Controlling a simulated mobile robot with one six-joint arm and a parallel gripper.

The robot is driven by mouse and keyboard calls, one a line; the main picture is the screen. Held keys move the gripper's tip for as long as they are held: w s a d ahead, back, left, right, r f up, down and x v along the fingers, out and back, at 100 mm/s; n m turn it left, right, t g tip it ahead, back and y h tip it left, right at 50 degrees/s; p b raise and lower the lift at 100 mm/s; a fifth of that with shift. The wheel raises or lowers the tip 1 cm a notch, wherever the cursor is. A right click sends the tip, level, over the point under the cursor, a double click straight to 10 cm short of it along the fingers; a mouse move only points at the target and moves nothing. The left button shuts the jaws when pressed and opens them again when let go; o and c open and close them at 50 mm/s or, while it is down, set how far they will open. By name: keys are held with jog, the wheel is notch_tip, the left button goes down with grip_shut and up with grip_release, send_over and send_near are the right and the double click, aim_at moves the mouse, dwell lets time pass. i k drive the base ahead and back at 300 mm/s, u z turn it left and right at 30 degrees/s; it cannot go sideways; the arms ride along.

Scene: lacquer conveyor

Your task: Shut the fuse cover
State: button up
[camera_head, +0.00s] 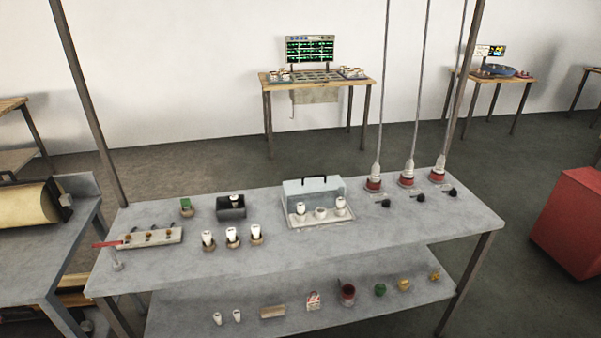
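The fuse cover (300,190) is a pale, see-through panel with a black handle along its top edge, on the grey workbench. It appears to stand upright at the back of a light fuse base (318,225). Several white fuses or holders (320,212) sit on the base in front of the cover and look exposed. How the cover is hinged is too small to tell. My gripper is not in view.
On the workbench (400,229) are a dark box (231,211), several white fuses on brown bases (232,237) and a block with a red lever (108,244). Cables hang to red-and-white fittings (406,179) at right. A lower shelf (390,302) carries small items.

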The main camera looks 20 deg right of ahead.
aim_at(340, 185)
jog(key=u, duration=0.35)
jog(key=k, duration=1.3)
jog(key=z, duration=0.5)
jog(key=i, duration=1)
jog(key=z, duration=0.05)
